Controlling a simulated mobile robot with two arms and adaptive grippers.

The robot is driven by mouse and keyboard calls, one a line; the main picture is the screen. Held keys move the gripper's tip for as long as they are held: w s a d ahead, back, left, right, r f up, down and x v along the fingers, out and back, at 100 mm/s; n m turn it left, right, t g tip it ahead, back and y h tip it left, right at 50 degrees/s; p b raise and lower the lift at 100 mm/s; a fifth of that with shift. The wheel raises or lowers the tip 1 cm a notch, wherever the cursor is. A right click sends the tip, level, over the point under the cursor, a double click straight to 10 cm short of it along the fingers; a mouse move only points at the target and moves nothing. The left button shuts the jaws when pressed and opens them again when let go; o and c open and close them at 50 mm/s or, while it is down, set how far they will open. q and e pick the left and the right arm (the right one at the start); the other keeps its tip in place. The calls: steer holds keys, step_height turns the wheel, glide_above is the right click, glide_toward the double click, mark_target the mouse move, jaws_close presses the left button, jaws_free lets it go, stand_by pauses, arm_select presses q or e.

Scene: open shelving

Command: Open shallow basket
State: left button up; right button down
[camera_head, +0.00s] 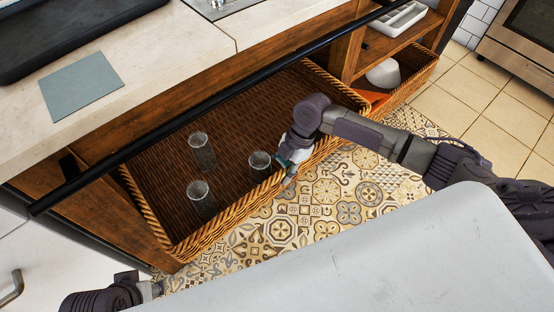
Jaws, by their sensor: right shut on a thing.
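The shallow wicker basket (232,224) is pulled out from the open shelf under the counter, over the patterned floor. Several things can be seen in it: three clear glasses, one at the back (202,150), one at the front left (200,198) and one at the right (259,166). My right gripper (287,172) is at the basket's front rim, right of the middle, and is shut on that rim. My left gripper (150,290) shows only partly at the bottom left, away from the basket; its fingers are mostly hidden.
A dark rail (210,108) runs along the counter's front above the basket. A second basket (405,88) with a white bowl (384,73) stands in the shelf at the right. A white tray (400,18) sits above it. A pale surface (400,260) fills the bottom right.

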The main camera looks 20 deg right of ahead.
arm_select(q)
step_height(320, 180, down, 12)
steer(key=w+g+p, duration=0.1)
steer(key=p, duration=0.5)
steer(key=s+f+p, duration=0.3)
steer(key=s+f, duration=0.4)
steer(key=f, duration=0.6)
steer(key=shift+s+a+g, duration=0.3)
steer(key=shift+g, duration=0.1)
arm_select(e)
steer(key=s+d, duration=0.3)
steer(key=s, duration=0.5)
steer(key=s+d+f, duration=0.1)
steer(key=s+d, duration=0.1)
steer(key=s, duration=0.7)
steer(key=shift+s+d+f, duration=0.15)
steer(key=shift+s+d, duration=0.15)
steer(key=shift+d, duration=0.1)
steer(key=c, duration=1.2)
jaws_free()
arm_select(q)
steer(key=shift+p, duration=0.3)
arm_select(e)
steer(key=shift+o, duration=0.2)
arm_select(q)
steer(key=shift+r, duration=0.1)
arm_select(e)
steer(key=shift+d, duration=0.15)
